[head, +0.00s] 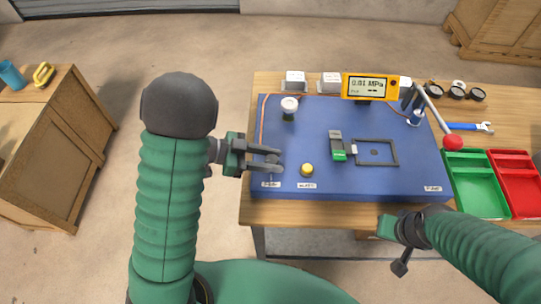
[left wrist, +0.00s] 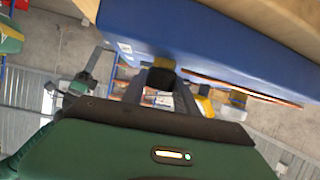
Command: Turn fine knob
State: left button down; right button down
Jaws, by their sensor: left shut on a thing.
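A small dark knob (head: 273,158) sits at the left front of the blue panel (head: 300,130), above a small white label whose text I cannot read surely; I take it as the fine knob. My left gripper (head: 266,158) reaches in from the left and is shut on this knob, with a finger on either side. In the left wrist view the fingers (left wrist: 157,92) close around a dark round piece, and the blue panel's side is above. The knob is partly hidden by the fingers. My right gripper (head: 390,228) hangs at the table's front edge, its jaws unclear.
A yellow button (head: 307,170), a white-topped knob (head: 289,105) and a gauge reading about 0.81 MPa (head: 370,87) are on or behind the panel. A red-balled lever (head: 452,142) rises at right. Green (head: 478,185) and red (head: 515,185) trays stand right.

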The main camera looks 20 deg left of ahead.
pick_arm(q)
jog(key=m+g+p, duration=0.1)
jog(key=g, duration=0.1)
jog(key=m+g+p, duration=0.2)
jog(key=m+g+h+p, duration=0.1)
jog(key=m+g+p, duration=0.1)
jog(key=shift+w+d+r, duration=0.1)
jog(key=shift+r, duration=0.2)
jog(key=shift+f+m+g+p, duration=0.1)
jog(key=shift+m+g+p, duration=0.4)
jog(key=shift+m+g, duration=0.2)
jog(key=shift+m+g+y+p, duration=0.4)
jog(key=shift+m+g+p, duration=0.05)
jog(key=shift+m+g, duration=0.5)
jog(key=m+g, duration=0.1)
jog(key=m+g+y, duration=0.1)
jog(key=g, duration=0.1)
jog(key=shift+f+m, duration=0.2)
jog(key=shift+m, duration=0.15)
jog(key=shift+r+m+g+y+p, duration=0.1)
jog(key=shift+m+g+y+p, duration=0.45)
jog(key=shift+m+g+y, duration=0.3)
jog(key=shift+m+g+y+p, duration=1)
jog(key=shift+m+y+p, duration=0.05)
jog(key=shift+m+p, duration=0.2)
jog(key=shift+m+g+y+p, duration=0.3)
jog(key=shift+m+y+p, duration=0.1)
jog(key=shift+y+p, duration=0.1)
jog(key=shift+f, duration=0.2)
